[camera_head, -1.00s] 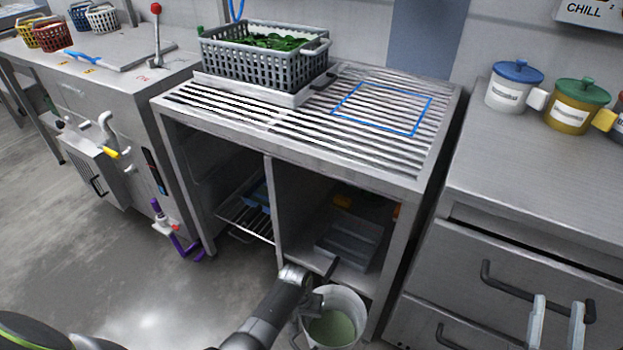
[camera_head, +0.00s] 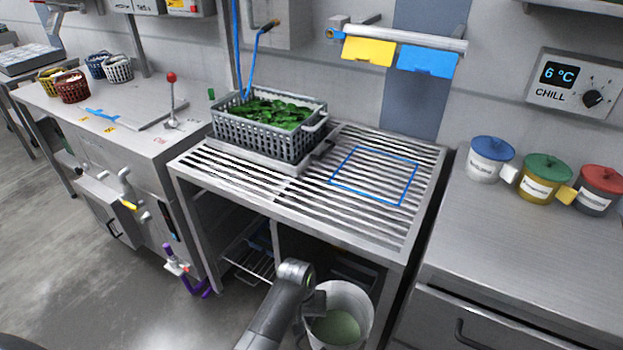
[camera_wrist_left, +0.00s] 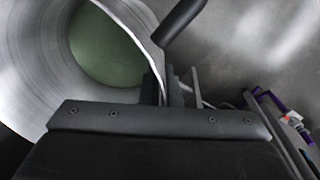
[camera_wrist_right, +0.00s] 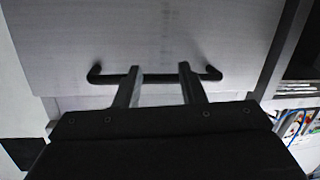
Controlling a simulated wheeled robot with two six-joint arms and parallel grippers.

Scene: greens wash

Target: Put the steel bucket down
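The steel bucket (camera_head: 361,302), with pale green contents, is at the bottom of the head view, in front of the slatted rack top. My left gripper (camera_head: 318,302) is beside it at its left side. In the left wrist view the bucket (camera_wrist_left: 40,65) fills the upper left, and my left gripper's fingers (camera_wrist_left: 166,88) are close together at its rim, shut on it; the exact grip is partly hidden. My right gripper (camera_wrist_right: 158,82) shows only in its wrist view, fingers apart and empty, in front of a dark bar handle (camera_wrist_right: 155,77).
A blue square outline (camera_head: 346,160) marks a clear part of the slatted top (camera_head: 300,200). A grey basket (camera_head: 262,139) of greens stands left of it. Lidded pots (camera_head: 491,159) stand on the right counter (camera_head: 510,240). The shelf bay below the top is open.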

